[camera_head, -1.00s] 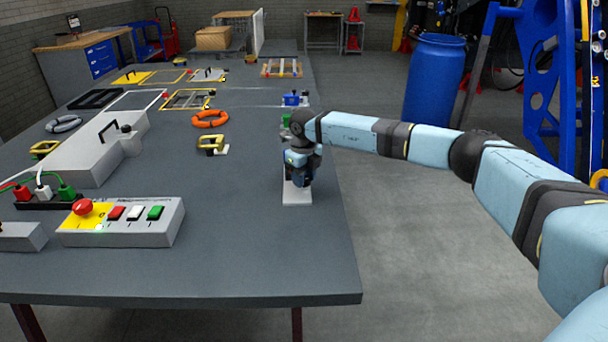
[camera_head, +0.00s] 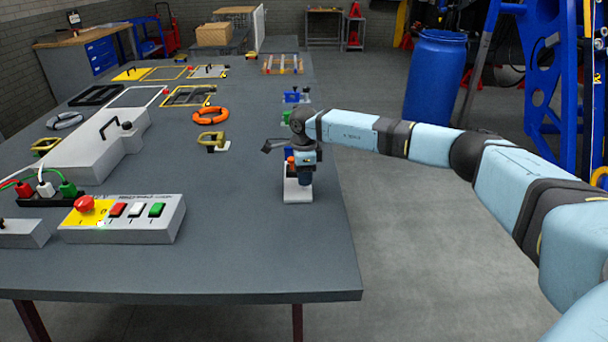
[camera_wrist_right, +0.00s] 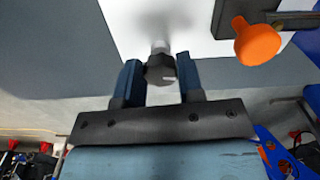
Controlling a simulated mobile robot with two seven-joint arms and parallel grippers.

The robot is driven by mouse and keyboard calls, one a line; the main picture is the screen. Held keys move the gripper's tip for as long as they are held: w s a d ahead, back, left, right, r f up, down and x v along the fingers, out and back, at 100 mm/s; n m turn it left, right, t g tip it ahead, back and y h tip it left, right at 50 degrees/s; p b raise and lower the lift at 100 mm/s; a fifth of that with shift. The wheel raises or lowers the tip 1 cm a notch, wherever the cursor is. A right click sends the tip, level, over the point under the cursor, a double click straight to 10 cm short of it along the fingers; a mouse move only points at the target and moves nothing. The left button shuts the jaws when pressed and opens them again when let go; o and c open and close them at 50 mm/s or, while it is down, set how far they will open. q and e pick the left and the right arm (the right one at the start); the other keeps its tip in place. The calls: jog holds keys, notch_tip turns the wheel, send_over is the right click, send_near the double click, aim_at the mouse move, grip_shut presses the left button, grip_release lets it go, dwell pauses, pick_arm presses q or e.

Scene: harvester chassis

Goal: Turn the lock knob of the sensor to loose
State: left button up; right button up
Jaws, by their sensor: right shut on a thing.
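A dark round knob (camera_wrist_right: 160,69) with a light mark stands on a short stem in front of a white plate in the right wrist view. My right gripper (camera_wrist_right: 158,82) has one blue finger on each side of it and is shut on it. An orange knob (camera_wrist_right: 258,40) on a dark bracket is to the right of the fingers, apart from them. In the head view my right gripper is low over the white base plate (camera_head: 298,194) near the table's right edge, and my wrist hides most of the sensor. My left gripper is not in view.
A control box (camera_head: 125,220) with a red button stands at the left front. An orange ring (camera_head: 210,116) and a yellow-handled part (camera_head: 211,140) lie farther back. A blue device (camera_head: 292,97) is behind my wrist. The table's front right is clear.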

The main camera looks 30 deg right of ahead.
jog(key=shift+n, duration=1)
jog(key=o, duration=0.9)
notch_tip(320, 180, up, 14)
jog(key=shift+f, duration=0.1)
